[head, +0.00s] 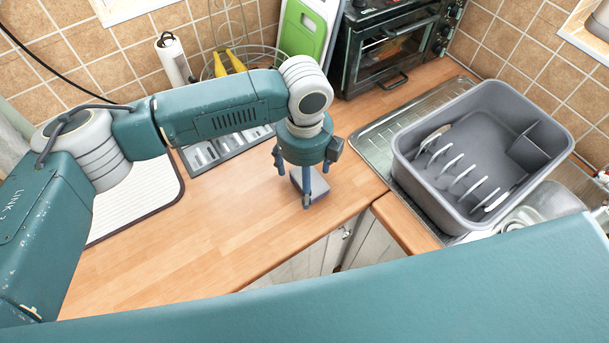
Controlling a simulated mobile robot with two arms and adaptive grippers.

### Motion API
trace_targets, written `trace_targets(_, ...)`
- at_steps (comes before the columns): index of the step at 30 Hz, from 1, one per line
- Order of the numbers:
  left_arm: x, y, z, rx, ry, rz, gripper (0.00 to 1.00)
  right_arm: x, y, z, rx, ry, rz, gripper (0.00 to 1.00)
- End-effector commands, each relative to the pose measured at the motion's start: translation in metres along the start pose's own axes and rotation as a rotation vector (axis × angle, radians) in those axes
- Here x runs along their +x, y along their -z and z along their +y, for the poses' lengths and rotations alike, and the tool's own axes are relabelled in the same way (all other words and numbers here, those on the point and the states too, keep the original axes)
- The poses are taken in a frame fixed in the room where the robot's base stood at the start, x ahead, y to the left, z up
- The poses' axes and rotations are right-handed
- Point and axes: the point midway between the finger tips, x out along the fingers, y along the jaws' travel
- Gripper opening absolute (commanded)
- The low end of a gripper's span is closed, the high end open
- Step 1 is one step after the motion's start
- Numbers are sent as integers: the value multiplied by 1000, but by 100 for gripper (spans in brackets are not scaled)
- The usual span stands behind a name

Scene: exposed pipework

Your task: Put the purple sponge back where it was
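The purple sponge (316,186) is a small dull-purple block on the wooden counter, close to the counter's front corner beside the sink. My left gripper (303,183) points down right over it, with its blue fingers spread apart around the sponge. One finger hides part of the sponge's front. Whether any finger touches it I cannot tell. My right gripper is out of view.
A grey dish rack (470,158) with plates stands on the metal sink drainer (376,146) at right. A toaster oven (385,50), a green cutting board (303,32), a cutlery tray (225,147) and a white drying mat (135,205) surround the counter. The front-left counter (190,240) is clear.

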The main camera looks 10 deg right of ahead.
Motion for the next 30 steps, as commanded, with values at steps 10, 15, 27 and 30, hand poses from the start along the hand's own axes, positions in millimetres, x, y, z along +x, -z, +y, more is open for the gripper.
trace_targets(10,-36,-1,-1,0,4,-2,79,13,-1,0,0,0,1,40)
trace_targets(15,-73,0,-1,1,4,-3,79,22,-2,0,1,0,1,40)
trace_targets(27,-120,0,0,-1,-1,0,79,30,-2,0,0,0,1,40)
trace_targets(30,-121,0,0,-1,-1,1,79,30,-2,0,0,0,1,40)
